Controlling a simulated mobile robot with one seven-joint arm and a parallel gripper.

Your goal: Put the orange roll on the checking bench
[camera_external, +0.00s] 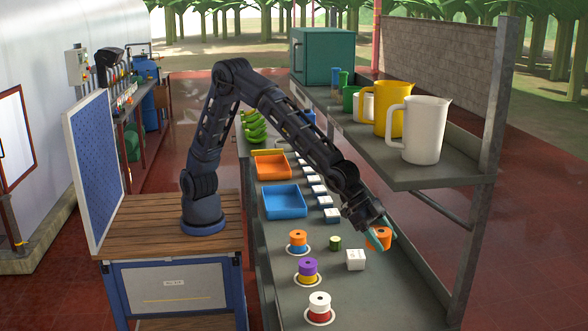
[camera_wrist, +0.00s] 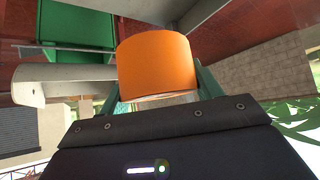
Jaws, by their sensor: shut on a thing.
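My gripper (camera_external: 384,230) is shut on an orange roll (camera_external: 377,239) at the right side of the long grey bench (camera_external: 352,294). In the wrist view the orange roll (camera_wrist: 157,67) fills the space between the green fingers, its side facing the camera. I cannot tell whether the roll touches the bench top. A second orange roll (camera_external: 297,237) sits on a blue one on the bench's left side. No label shows which surface is the checking bench.
A purple roll (camera_external: 308,265) on yellow and a white roll (camera_external: 319,300) on red stand in front. A white box (camera_external: 355,260) and small green item (camera_external: 335,242) are near my gripper. A shelf (camera_external: 400,174) with jugs overhangs the bench. Blue (camera_external: 284,213) and orange trays lie behind.

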